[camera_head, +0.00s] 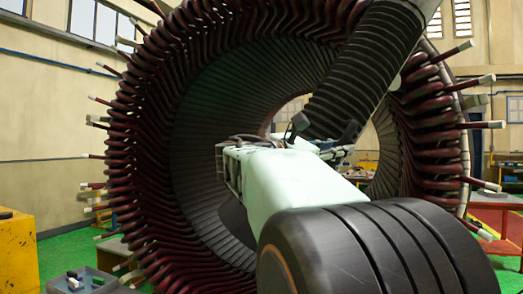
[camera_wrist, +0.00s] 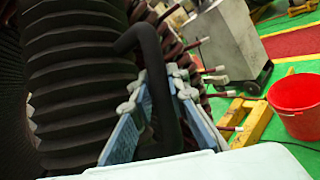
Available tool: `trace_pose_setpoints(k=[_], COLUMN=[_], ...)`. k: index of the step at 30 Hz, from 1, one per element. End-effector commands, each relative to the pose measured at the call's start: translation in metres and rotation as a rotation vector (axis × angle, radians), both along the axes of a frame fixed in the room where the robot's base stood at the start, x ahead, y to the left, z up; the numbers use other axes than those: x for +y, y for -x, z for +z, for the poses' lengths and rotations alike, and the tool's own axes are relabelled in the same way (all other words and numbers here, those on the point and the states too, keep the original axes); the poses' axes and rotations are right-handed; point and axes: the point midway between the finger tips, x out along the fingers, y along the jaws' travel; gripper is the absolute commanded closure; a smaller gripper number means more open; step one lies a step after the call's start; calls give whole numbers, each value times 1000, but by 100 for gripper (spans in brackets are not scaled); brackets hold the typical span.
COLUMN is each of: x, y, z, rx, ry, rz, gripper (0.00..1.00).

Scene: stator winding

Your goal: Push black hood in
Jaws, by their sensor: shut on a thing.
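The large ring-shaped stator (camera_head: 165,130) with dark red winding bars fills the head view. My gripper (camera_wrist: 160,115) shows in the wrist view as two blue fingers with grey joints. A black bent, hook-like piece (camera_wrist: 150,60) runs between them, and the fingers are shut on it. I cannot tell whether the black piece touches a winding bar.
Bar ends with pale tips (camera_head: 484,124) stick out around the stator's rim. The wrist view shows a red bucket (camera_wrist: 296,106), a yellow frame (camera_wrist: 252,122) and a grey cabinet (camera_wrist: 230,42) on the green floor. A yellow box (camera_head: 16,250) stands at the left.

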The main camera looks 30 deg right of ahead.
Motion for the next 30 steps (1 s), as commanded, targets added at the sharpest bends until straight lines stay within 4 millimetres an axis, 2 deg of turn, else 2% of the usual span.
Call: trace_pose_setpoints(k=[1, 14, 30], x=[-14, -98, -211], y=[10, 35, 69], z=[-5, -51, -103], rx=[-7, 5, 36], ry=[20, 94, 192], rz=[-15, -23, -23], gripper=[100, 100, 100])
